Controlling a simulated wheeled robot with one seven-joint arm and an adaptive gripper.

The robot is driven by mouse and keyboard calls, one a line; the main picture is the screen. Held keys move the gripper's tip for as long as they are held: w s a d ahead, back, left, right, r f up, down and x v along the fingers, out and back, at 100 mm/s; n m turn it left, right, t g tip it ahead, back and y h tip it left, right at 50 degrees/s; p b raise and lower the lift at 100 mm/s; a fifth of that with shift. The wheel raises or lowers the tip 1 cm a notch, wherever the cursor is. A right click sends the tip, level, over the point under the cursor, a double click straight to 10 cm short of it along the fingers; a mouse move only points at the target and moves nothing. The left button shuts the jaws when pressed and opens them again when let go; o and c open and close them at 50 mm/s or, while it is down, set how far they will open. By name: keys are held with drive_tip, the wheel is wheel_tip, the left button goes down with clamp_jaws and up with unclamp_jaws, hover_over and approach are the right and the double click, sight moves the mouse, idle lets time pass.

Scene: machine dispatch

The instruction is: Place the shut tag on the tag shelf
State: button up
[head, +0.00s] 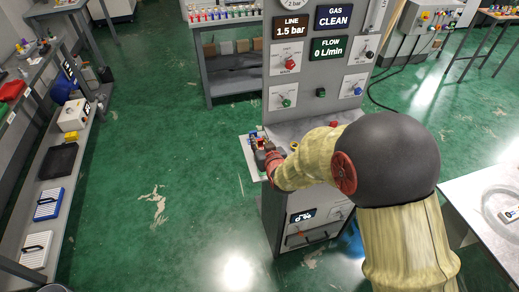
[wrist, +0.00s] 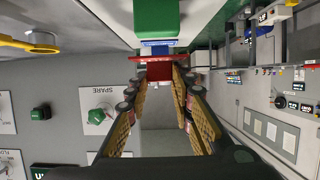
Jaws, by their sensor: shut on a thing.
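My gripper (head: 265,152) is at the left side of the machine panel, over a small pale side shelf (head: 247,155), which looks like the tag shelf. In the wrist view my gripper (wrist: 158,82) has its two padded fingers closed on a red piece (wrist: 160,71), which looks like the shut tag. A wider red edge shows just beyond the fingertips. Blue (wrist: 158,43) and green (wrist: 156,17) pieces stand just past it. In the head view the fingers and the small coloured pieces around them overlap, so I cannot tell whether the tag touches the shelf.
The grey panel (head: 318,75) carries LINE, GAS and FLOW displays and several knobs. Its ledge (head: 290,130) lies beside my arm. A bench with bottles (head: 222,15) stands behind, a loaded rack (head: 60,175) at left and a table (head: 480,205) at right. Green floor is open at left.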

sight(260, 148)
drive_tip(key=shift+w+a+f+b, duration=0.15)
drive_tip(key=shift+f+b, duration=0.45)
drive_tip(key=shift+f, duration=1.1)
drive_tip(key=shift+f, duration=0.1)
drive_tip(key=shift+f, duration=0.1)
drive_tip(key=o, duration=0.6)
drive_tip(key=shift+o, duration=0.5)
drive_tip(key=shift+r, duration=0.3)
drive_tip(key=p+v, duration=0.2)
drive_tip(key=v, duration=1)
